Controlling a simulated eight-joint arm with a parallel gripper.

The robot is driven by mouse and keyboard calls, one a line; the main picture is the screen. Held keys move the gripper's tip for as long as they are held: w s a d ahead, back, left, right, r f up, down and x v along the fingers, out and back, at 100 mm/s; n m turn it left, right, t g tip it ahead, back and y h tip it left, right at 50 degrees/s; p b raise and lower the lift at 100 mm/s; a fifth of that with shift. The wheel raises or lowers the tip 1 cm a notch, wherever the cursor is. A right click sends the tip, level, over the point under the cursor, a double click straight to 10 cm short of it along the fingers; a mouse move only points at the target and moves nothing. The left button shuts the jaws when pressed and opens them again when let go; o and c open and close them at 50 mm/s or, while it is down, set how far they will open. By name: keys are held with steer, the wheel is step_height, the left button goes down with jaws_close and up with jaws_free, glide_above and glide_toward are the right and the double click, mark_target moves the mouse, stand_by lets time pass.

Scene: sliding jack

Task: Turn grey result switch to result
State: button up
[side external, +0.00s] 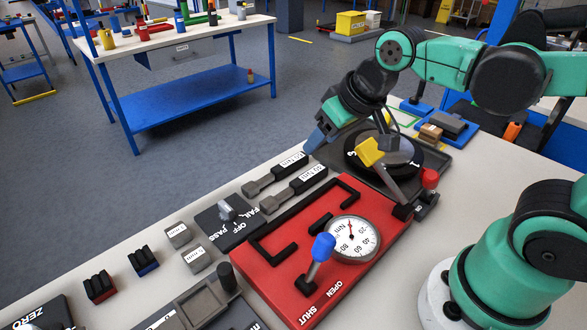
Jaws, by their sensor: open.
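The grey result switch (228,209) stands on a dark plate (236,234) marked FAIL, OFF and PASS, left of the red jack. Its grey lever sticks up near the middle of the plate; I cannot tell exactly which label it points to. My gripper (314,141) is up and to the right of the switch, well apart from it. It hangs beside the round turntable, angled down to the left. It looks open and empty, though its fingers are small and partly hidden from this side.
The red jack panel (273,282) with a dial gauge (354,238) and an upright blue-tipped lever (322,247) lies right of the switch. Torque tools (293,187) lie above it. The turntable (421,158) carries yellow and grey parts. Small blocks (180,234) stand left.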

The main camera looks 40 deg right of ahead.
steer(key=w+a+g, duration=0.3)
steer(key=w+a, duration=0.3)
steer(key=w, duration=0.1)
steer(key=g, duration=0.3)
glide_above(225, 206)
steer(key=f, duration=0.6)
steer(key=shift+d+f, duration=0.2)
steer(key=shift+f, duration=0.05)
steer(key=shift+a+f, duration=0.2)
steer(key=shift+f, duration=2.8)
steer(key=shift+c, duration=0.2)
jaws_close()
